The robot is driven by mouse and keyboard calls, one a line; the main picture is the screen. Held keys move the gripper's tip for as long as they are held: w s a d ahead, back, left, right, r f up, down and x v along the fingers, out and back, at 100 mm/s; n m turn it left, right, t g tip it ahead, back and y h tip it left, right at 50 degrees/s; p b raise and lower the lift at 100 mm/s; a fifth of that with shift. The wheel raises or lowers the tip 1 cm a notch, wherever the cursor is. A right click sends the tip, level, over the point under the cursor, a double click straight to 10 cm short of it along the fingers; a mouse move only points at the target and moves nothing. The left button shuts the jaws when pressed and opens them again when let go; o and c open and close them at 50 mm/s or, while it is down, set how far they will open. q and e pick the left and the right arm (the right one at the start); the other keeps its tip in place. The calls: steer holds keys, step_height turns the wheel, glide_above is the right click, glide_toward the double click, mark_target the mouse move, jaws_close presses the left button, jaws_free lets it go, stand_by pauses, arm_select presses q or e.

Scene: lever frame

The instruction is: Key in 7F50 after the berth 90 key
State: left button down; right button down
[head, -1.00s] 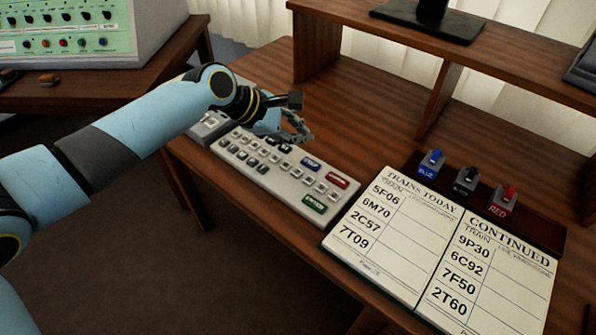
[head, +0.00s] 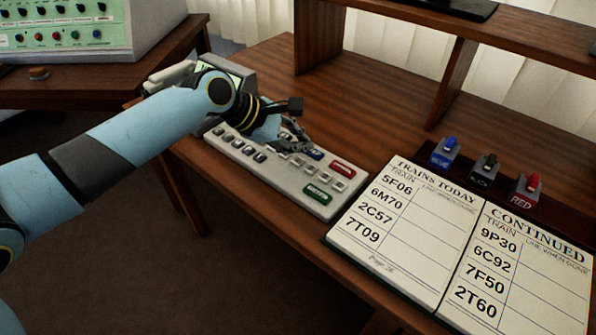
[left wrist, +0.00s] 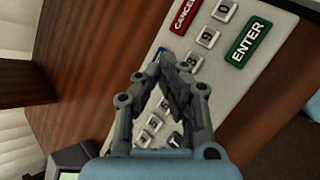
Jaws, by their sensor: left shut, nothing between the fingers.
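The keyboard (head: 325,200) is a pale grey panel on the desk with rows of small keys, a red key (head: 342,169) and a green key (head: 317,194) at its right end. In the left wrist view the red key (left wrist: 184,15) reads CANCEL and the green ENTER key (left wrist: 249,42) lies beside digit keys. My left gripper (head: 299,146) is shut and empty, low over the keys; its tips (left wrist: 172,62) hide some of them and part of a blue key. Whether the tips touch a key, I cannot tell. A small screen (head: 228,73) stands behind my left arm, mostly hidden. My right gripper is not in view.
An open train register (head: 410,228) lies right of the keyboard, listing 7F50 on its right page. Blue, black and red stamps (head: 525,192) stand in a rack behind it. A wooden shelf (head: 455,80) spans the back. A green control panel (head: 75,35) is at far left.

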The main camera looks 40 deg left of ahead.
mark_target(298, 162)
arm_select(q)
steer(key=shift+f, duration=0.9)
stand_by(0.4)
stand_by(0.4)
steer(key=shift+f, duration=0.35)
